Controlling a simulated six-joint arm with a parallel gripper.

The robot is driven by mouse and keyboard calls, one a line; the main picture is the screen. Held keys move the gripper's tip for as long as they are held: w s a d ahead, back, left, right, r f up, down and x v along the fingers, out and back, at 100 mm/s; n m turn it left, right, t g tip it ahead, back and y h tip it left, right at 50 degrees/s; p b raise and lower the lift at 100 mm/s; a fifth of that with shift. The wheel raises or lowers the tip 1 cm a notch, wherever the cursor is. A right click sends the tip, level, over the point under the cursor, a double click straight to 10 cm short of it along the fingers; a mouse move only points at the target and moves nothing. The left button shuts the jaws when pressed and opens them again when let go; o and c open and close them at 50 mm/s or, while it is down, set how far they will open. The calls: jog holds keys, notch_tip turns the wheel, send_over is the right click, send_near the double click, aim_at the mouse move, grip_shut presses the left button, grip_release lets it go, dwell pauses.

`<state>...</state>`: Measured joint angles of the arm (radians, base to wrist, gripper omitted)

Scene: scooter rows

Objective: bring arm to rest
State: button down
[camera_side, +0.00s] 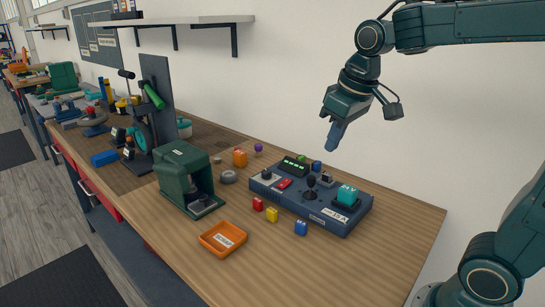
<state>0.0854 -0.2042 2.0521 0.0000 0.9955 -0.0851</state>
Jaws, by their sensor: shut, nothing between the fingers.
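My gripper (335,136) is in the upper right, raised well above the bench and pointing down. Its fingers are shut with nothing held. It hangs above and behind the dark blue control box (329,213), clear of everything on the wooden bench (395,250). My dark green arm reaches in from the right edge.
A green housing (183,176) stands left. A shelf (180,20) is on the wall. The bench's right end is clear.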

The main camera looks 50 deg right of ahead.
jog(key=s+a+f+t, duration=0.1)
jog(key=s, duration=0.6)
jog(key=s+a+f+t, duration=0.1)
jog(key=s+f, duration=0.1)
jog(key=s, duration=0.5)
jog(key=shift+s+a, duration=0.15)
jog(key=shift+a, duration=0.2)
